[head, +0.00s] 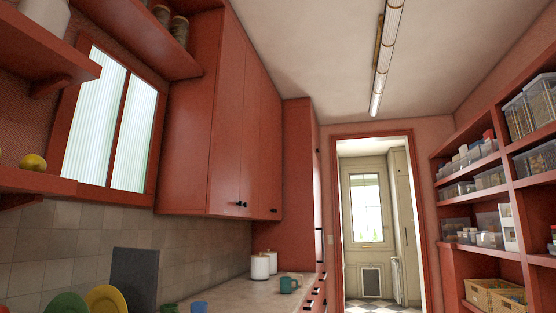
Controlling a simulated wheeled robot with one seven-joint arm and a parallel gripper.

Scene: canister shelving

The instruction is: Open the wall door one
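A red wall cabinet (228,130) hangs above the counter, left of the picture's middle. Its tall flat doors look shut. Small dark knobs (242,204) sit low on the door fronts, with another dark knob (274,210) farther back at the bottom edge. I cannot tell which door is the one called wall door one. Left of the cabinet is a window-like frame with two ribbed pale panes (112,122) and red edging. My gripper is not in view.
The counter (228,291) holds white canisters (260,267), a teal mug (288,285), a dark upright board (134,278) and plates (107,299). Open red shelves (478,202) line the right side. An open doorway (376,220) lies at the back. The space before the cabinet doors looks clear.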

